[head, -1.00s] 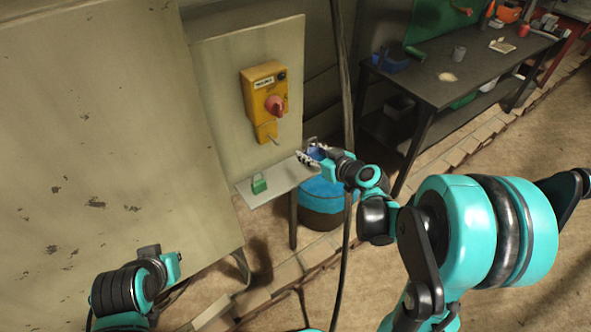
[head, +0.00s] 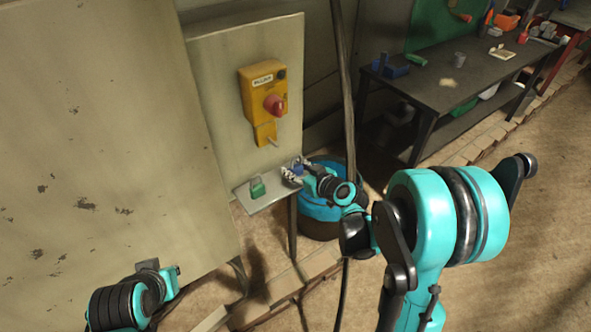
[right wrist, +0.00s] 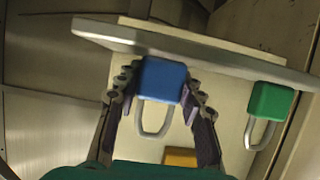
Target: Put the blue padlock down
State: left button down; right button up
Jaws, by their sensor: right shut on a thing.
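The blue padlock (right wrist: 162,79) is between the fingers of my right gripper (right wrist: 161,95) in the right wrist view, its shackle hanging toward the picture bottom. In the head view the right gripper (head: 291,174) is shut on the blue padlock (head: 297,166) at the right end of a small grey shelf (head: 262,203). I cannot tell whether the padlock touches the shelf. A green padlock (head: 257,187) stands on the shelf to the left; it also shows in the right wrist view (right wrist: 270,102). My left gripper is at the lower left (head: 168,278); its fingers are unclear.
A yellow switch box (head: 258,95) with a red knob is on the panel above the shelf. A blue and black tub (head: 322,212) stands right of the shelf. A dark cable (head: 346,90) hangs nearby. A workbench (head: 440,95) stands at the back right.

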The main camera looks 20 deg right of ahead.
jog(key=o, duration=1.2)
jog(key=shift+o, duration=0.2)
jog(key=shift+r+p, duration=0.15)
jog(key=shift+p, duration=0.15)
jog(key=s+r+m+g+h+p, duration=0.1)
jog(key=s+r+m+g+h, duration=0.1)
jog(key=s, duration=1.1)
jog(key=s+r+m+g+h+p, duration=0.2)
jog(key=s+r+g, duration=0.1)
jog(key=s, duration=1)
jog(key=shift+d+r+g+h, duration=0.3)
jog(key=shift+r+g, duration=0.1)
jog(key=shift+r, duration=0.5)
jog(key=shift+a, duration=0.1)
